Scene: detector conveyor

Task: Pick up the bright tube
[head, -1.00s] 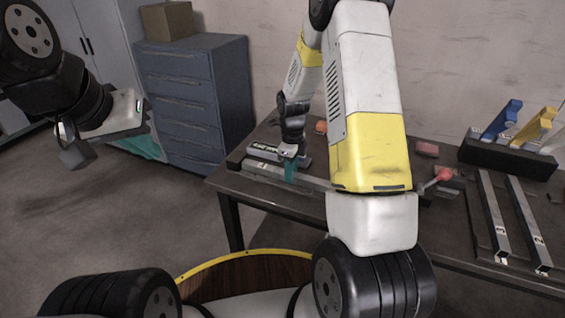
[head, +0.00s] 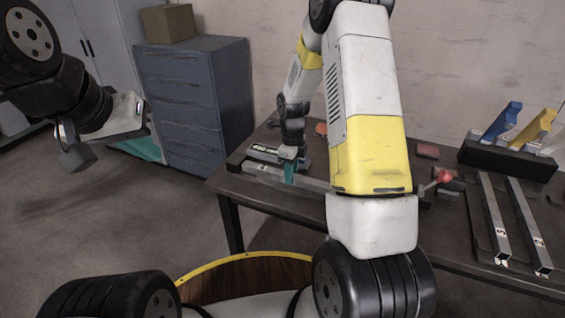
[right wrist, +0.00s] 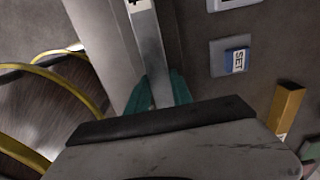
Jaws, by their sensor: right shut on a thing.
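A bright silver square tube (right wrist: 149,45) runs between the two teal fingers of my right gripper (right wrist: 160,92) in the right wrist view. The gripper is shut on it. In the head view my right gripper (head: 290,172) is low over the table's left part, and the tube (head: 315,184) shows beside it, partly hidden by my own arm. I cannot tell whether the tube is clear of the table. My left gripper (head: 78,150) hangs at the far left, away from the table; its fingers are not clear enough to judge.
Two numbered square bars (head: 494,225) (head: 527,228) lie on the right of the dark table (head: 285,212). Behind them stands a black rack (head: 507,160) with coloured pieces. A red-knobbed lever (head: 443,175) rises near my arm. A brass-coloured bar (right wrist: 286,107) shows in the right wrist view.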

